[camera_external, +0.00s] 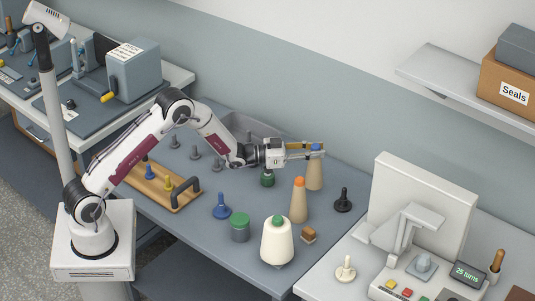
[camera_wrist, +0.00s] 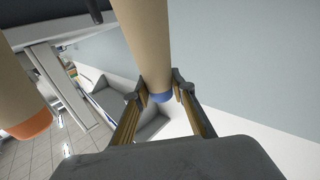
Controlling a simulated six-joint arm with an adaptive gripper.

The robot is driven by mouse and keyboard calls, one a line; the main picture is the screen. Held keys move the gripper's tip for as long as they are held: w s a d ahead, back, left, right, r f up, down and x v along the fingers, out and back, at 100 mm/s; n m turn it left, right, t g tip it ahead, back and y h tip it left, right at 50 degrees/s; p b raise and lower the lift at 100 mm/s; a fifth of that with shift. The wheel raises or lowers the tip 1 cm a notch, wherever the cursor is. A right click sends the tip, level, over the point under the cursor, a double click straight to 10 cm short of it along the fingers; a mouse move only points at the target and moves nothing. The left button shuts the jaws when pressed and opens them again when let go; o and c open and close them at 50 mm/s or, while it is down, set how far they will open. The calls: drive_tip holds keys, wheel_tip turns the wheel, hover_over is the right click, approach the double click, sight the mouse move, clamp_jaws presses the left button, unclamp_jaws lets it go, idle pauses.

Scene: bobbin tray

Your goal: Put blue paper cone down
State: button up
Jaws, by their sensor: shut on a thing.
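The blue paper cone is a tan cone (camera_external: 314,175) with a blue tip, near the back of the grey table in the external view. My gripper (camera_external: 318,150) reaches it from the left and is shut on it near the blue tip. In the wrist view the tan cone (camera_wrist: 143,35) runs between the fingers of my gripper (camera_wrist: 160,86), with its blue tip (camera_wrist: 161,97) between the pads. The cone looks upright. Whether its base touches the table I cannot tell.
An orange-tipped cone (camera_external: 299,203) stands close in front; it also shows in the wrist view (camera_wrist: 28,100). A black peg (camera_external: 343,201) stands to the right. A green-topped white spool (camera_external: 277,244), a green-lidded jar (camera_external: 240,228) and a brown block (camera_external: 309,235) stand in front.

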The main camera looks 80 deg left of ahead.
sight(309, 163)
drive_tip(key=shift+f, duration=1.75)
drive_tip(key=o, duration=1)
drive_tip(key=shift+o, duration=0.2)
drive_tip(key=shift+s, duration=0.1)
drive_tip(key=shift+s, duration=0.85)
drive_tip(key=s, duration=1)
drive_tip(key=shift+r, duration=0.25)
